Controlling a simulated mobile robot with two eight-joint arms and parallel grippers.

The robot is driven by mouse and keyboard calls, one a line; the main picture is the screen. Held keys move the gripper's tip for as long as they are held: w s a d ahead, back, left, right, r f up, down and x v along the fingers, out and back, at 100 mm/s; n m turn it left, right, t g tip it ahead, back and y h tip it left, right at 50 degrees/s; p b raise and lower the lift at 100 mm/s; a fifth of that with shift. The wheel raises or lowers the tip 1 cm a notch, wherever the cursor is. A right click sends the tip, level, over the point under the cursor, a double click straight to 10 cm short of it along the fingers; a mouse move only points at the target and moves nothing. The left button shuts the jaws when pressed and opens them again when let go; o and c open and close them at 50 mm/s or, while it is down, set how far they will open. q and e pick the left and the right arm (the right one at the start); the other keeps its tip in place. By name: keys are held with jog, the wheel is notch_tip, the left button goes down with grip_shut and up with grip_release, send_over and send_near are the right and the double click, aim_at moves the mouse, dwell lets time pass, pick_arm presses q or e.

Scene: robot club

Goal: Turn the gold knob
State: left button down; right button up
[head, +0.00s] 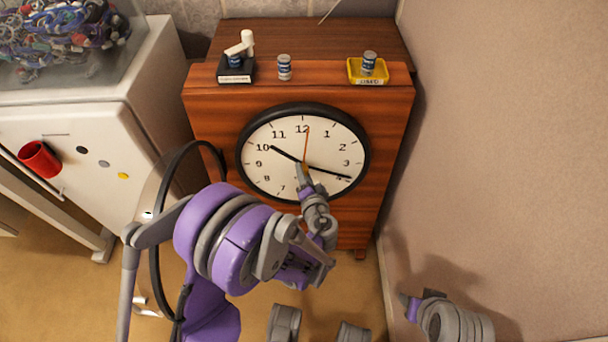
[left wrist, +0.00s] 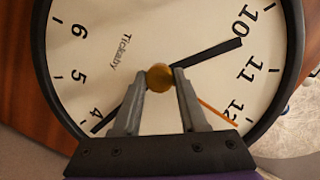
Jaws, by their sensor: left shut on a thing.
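The gold knob (left wrist: 160,77) is at the centre of the clock face (left wrist: 85,40), where the hands meet. In the left wrist view, my left gripper (left wrist: 160,80) has one finger on each side of the knob and is shut on it. In the head view, the round black-rimmed clock (head: 270,150) is on the front of a wooden cabinet, and my left gripper (head: 303,172) reaches its centre and mostly hides the knob. My right gripper (head: 408,304) is at the lower right, away from the clock.
The wooden cabinet (head: 400,112) carries a small can (head: 284,66), a yellow tray (head: 354,75) with a can, and a black stand with a white object. A white cabinet (head: 85,120) with a red cup (head: 40,159) is at left. A wall (head: 510,130) is close at right.

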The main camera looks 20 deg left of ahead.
pick_arm(q)
jog(key=shift+d+f+m+t+y+b, duration=0.1)
jog(key=shift+m+t+y+b, duration=0.2)
jog(key=shift+m+b, duration=0.9)
jog(key=shift+f+m+t+y+b, duration=0.1)
jog(key=shift+m+t+y+b, duration=0.2)
jog(key=shift+m, duration=1.7)
jog(key=shift+r, duration=0.1)
jog(key=shift+c, duration=2.2)
grip_release()
jog(key=p+v, duration=0.1)
jog(key=v, duration=1)
jog(key=shift+w, duration=0.1)
